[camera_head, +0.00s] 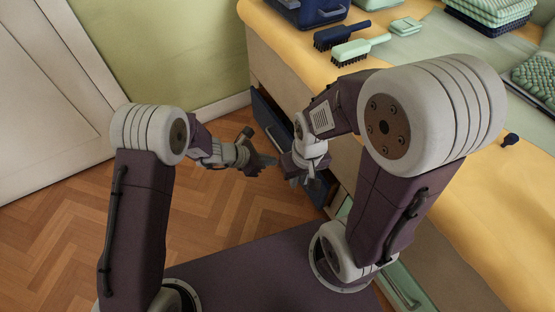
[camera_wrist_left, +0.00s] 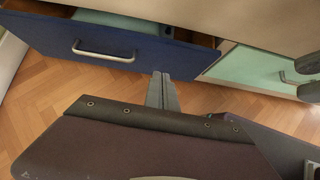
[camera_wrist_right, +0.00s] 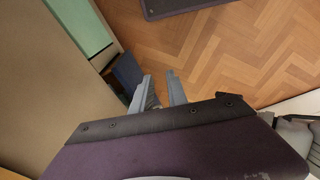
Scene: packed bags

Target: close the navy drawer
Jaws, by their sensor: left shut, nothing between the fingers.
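The navy drawer (camera_head: 266,112) stands partly open at the far end of the cabinet in the head view. In the left wrist view its navy front (camera_wrist_left: 50,35) and grey bar handle (camera_wrist_left: 103,53) face me, with a mint item (camera_wrist_left: 125,20) inside. My left gripper (camera_head: 266,161) is shut and empty, in front of the drawer; its fingers (camera_wrist_left: 162,92) show below the drawer's right end. My right gripper (camera_head: 304,182) is open and empty, close to the left one. In the right wrist view its fingers (camera_wrist_right: 158,88) are spread near a navy panel (camera_wrist_right: 127,72).
A mint drawer (camera_wrist_left: 260,70) sits beside the navy one. The tabletop holds a navy brush (camera_head: 341,35), a mint brush (camera_head: 358,48), a navy case (camera_head: 310,10) and mint stacks (camera_head: 490,10). Wooden floor (camera_head: 225,215) is free between my arms.

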